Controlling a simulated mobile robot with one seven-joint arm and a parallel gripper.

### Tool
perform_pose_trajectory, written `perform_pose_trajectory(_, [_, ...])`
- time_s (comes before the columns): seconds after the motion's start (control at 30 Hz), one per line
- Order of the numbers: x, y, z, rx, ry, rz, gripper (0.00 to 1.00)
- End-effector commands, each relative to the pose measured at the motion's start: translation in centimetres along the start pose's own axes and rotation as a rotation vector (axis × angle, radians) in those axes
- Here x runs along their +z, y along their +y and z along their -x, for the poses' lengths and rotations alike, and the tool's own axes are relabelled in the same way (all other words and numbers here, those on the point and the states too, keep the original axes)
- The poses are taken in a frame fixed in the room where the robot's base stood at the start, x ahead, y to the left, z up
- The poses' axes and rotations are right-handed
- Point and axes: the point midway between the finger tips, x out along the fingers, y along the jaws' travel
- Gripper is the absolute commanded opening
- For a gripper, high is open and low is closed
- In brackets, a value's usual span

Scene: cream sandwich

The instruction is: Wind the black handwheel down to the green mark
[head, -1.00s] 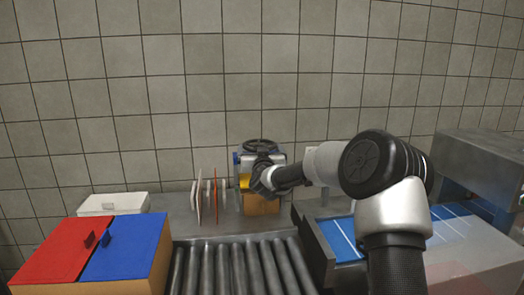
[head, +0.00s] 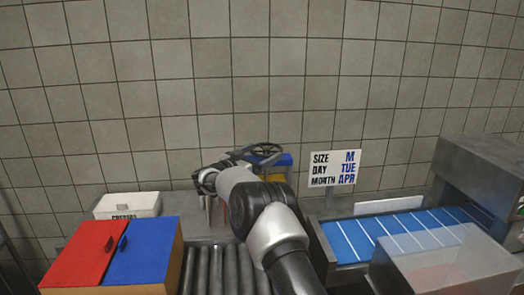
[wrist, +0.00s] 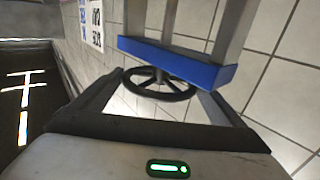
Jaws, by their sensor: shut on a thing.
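The black handwheel (head: 266,148) sits flat on top of a small press with a blue crosspiece (head: 283,160), at the back centre in the head view. In the wrist view, the spoked wheel (wrist: 162,95) lies between the two dark fingers, beside the blue bar (wrist: 175,62). My gripper (head: 243,161) reaches it from the left in the head view, partly hidden by my arm. Its fingers (wrist: 163,84) are shut on the wheel from opposite sides. My arm hides most of the press's lower part. I cannot make out the green mark in either view.
A box with red (head: 80,252) and blue (head: 138,250) lids stands front left, with a white box (head: 128,205) behind. Rollers (head: 228,272) run down the middle. A sign (head: 334,169) and a blue striped belt (head: 390,236) are on the right.

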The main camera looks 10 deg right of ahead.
Motion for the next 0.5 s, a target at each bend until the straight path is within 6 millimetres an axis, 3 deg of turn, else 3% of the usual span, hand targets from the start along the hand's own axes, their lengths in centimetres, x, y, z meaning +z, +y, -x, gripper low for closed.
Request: perform_pose_trajectory(0.5, [0.21, -0.17, -0.14, 0.079, -0.003, -0.002, 0.71])
